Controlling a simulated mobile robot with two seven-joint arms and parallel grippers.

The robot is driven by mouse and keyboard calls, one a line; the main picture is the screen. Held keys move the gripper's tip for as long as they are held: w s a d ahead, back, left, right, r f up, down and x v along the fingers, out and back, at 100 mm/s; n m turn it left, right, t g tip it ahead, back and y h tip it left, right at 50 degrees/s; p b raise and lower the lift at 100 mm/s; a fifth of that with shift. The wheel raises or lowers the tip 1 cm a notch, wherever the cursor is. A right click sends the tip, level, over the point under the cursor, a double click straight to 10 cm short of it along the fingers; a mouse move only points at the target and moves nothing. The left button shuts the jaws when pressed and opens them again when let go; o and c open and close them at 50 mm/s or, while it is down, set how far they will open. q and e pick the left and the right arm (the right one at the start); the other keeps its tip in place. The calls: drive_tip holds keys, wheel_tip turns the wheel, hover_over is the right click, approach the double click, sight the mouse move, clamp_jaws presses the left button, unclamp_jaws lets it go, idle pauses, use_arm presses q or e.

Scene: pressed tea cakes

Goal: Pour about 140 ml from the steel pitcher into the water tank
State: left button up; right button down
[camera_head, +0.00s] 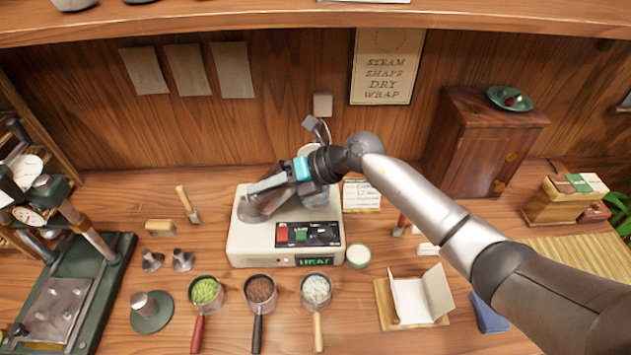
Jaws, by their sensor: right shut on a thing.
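My right gripper (283,178) reaches in from the right over the white heating unit (243,242). It is shut on a grey metal vessel, which looks like the steel pitcher (260,207). The vessel appears tilted and sits low over the unit's left top, partly covered by the fingers. I cannot tell its water level, nor whether any water is flowing. The water tank is not clearly seen; the gripper and pitcher cover much of the unit's top. My left gripper is not in view.
Handled cups of green (206,291), brown (261,290) and pale (316,290) material stand in front. A small white-topped jar (358,255) is beside the unit's right front corner. A press (60,300) fills the left; a wooden cabinet (480,150) stands back right.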

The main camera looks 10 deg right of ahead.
idle(0.8)
drive_tip(key=h+p, duration=0.1)
drive_tip(key=p, duration=0.1)
drive_tip(key=a+h+p, duration=0.1)
drive_tip(key=p, duration=0.2)
drive_tip(key=shift+w+a+f+n+h+p, duration=0.15)
drive_tip(key=shift+a+f+n+h+p, duration=0.05)
drive_tip(key=shift+n+h+p, duration=0.15)
drive_tip(key=p, duration=0.1)
drive_tip(key=a+h+p, duration=0.1)
drive_tip(key=p, duration=0.1)
drive_tip(key=shift+a+f+h, duration=0.25)
drive_tip(key=shift+a+f, duration=0.05)
drive_tip(key=shift+f, duration=0.05)
drive_tip(key=a+f+h, duration=0.1)
drive_tip(key=a+f+n+h, duration=0.1)
drive_tip(key=h, duration=0.1)
drive_tip(key=a+f+h, duration=0.1)
drive_tip(key=f+h, duration=0.1)
drive_tip(key=shift+w, duration=0.2)
drive_tip(key=shift+h+b, duration=0.3)
